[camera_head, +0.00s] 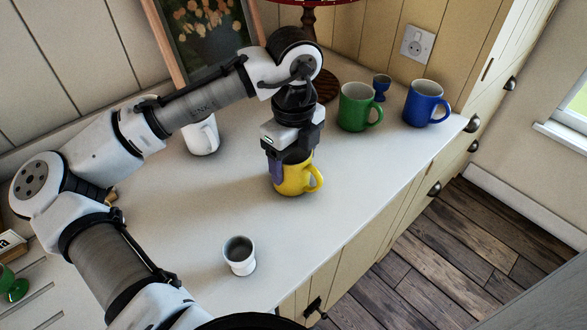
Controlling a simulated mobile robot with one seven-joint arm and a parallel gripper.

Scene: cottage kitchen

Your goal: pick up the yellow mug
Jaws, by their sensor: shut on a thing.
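The yellow mug (296,179) is upright at the middle of the pale worktop, its handle pointing right. My gripper (284,172) comes down on it from above and is shut on it. One dark finger shows against the mug's left side. The gripper hides most of the mug's rim and inside. I cannot tell whether the mug's base touches the worktop.
A green mug (356,108), a blue mug (425,104) and a small blue cup (381,84) stand at the back right. A white mug (203,137) stands behind my arm. A white cup (240,255) stands near the front edge. The worktop (190,220) is clear left of the yellow mug.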

